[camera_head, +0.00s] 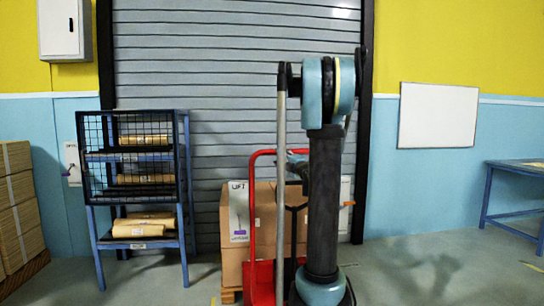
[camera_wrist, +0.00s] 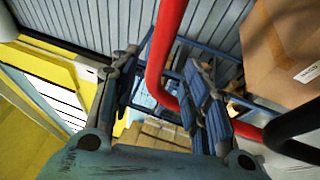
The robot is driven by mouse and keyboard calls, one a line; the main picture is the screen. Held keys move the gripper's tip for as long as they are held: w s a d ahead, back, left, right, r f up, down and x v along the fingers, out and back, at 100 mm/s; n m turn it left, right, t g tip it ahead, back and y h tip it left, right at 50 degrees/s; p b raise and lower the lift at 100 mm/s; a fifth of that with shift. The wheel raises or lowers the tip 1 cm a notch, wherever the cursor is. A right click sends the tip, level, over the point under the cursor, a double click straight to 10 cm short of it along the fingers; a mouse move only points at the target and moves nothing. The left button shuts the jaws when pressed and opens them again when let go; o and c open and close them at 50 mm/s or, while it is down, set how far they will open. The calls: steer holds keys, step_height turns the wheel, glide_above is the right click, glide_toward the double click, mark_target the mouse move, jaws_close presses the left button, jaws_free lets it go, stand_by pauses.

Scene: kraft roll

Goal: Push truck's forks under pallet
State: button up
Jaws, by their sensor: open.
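The red pallet truck (camera_head: 252,215) stands at the centre of the head view, its upright handle frame in front of the cartons. The wooden pallet (camera_head: 228,296) shows only as a small corner under the stacked cartons (camera_head: 233,262). My gripper (camera_wrist: 163,65) is open, with one finger on each side of the truck's red handle bar (camera_wrist: 169,35) in the wrist view. I cannot tell whether either finger touches the bar. In the head view my arm covers part of the truck, and the gripper is mostly hidden. The forks are not visible.
A blue rack (camera_head: 138,243) with paper rolls stands left of the truck. Stacked brown boxes (camera_head: 18,215) are at the far left. A blue table (camera_head: 487,195) is at the right. Floor (camera_head: 430,265) between the truck and table is clear. A closed shutter (camera_head: 220,100) is behind.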

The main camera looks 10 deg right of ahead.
mark_target(274, 153)
steer(key=x, duration=0.7)
steer(key=shift+w+a, duration=0.1)
steer(key=shift+w, duration=0.25)
steer(key=shift+c, duration=0.6)
steer(key=shift+r, duration=0.1)
jaws_close()
